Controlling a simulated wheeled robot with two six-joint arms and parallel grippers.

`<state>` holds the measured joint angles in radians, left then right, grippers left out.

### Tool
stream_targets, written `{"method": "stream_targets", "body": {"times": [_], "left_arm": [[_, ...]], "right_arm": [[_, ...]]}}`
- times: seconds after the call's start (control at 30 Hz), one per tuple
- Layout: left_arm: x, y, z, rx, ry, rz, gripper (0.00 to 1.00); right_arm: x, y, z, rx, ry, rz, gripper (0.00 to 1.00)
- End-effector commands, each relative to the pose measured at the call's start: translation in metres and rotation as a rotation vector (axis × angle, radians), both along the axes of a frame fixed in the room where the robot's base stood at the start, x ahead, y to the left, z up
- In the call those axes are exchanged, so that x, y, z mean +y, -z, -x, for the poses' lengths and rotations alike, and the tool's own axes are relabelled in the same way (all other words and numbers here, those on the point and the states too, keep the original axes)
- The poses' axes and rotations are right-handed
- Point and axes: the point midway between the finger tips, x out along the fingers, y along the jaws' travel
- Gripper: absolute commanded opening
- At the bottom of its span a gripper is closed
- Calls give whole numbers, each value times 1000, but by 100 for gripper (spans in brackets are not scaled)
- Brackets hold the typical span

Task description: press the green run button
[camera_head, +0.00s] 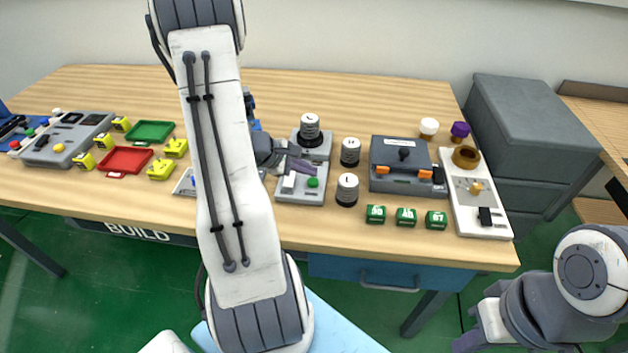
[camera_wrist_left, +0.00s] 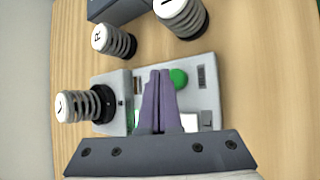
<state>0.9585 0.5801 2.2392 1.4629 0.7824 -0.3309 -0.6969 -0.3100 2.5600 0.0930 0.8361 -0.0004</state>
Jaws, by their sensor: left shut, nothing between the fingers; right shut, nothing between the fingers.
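The round green button (camera_head: 313,183) sits on a light grey device panel (camera_head: 290,195) near the middle of the table. It also shows in the left wrist view (camera_wrist_left: 179,78), just right of my fingertips. My left gripper (camera_head: 312,168) is shut and empty, its purple fingers reaching over the panel. In the head view its tips lie just behind the button; I cannot tell the height gap or whether they touch. My right gripper (camera_head: 468,341) is shut and empty at the lower right, off the table.
A white-topped black canister (camera_head: 310,128) stands on the device's rear part. Two similar canisters (camera_head: 350,152) (camera_head: 347,190) stand to its right. A dark grey box (camera_head: 402,160) and several green blocks (camera_head: 376,214) are further right. My left arm hides part of the table.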

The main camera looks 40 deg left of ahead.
Motion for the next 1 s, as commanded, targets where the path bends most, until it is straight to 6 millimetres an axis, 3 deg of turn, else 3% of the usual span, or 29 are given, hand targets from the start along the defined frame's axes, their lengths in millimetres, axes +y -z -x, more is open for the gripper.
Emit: {"method": "stream_targets", "body": {"times": [0.33, 1.0], "left_arm": [[0, 9, 1, 0, 1, -1, 0], [0, 11, 1, 0, 0, 0, 0]], "right_arm": [[0, 13, 0, 0, 0, 0, 0], [0, 16, 0, 0, 0, 0, 0]]}}
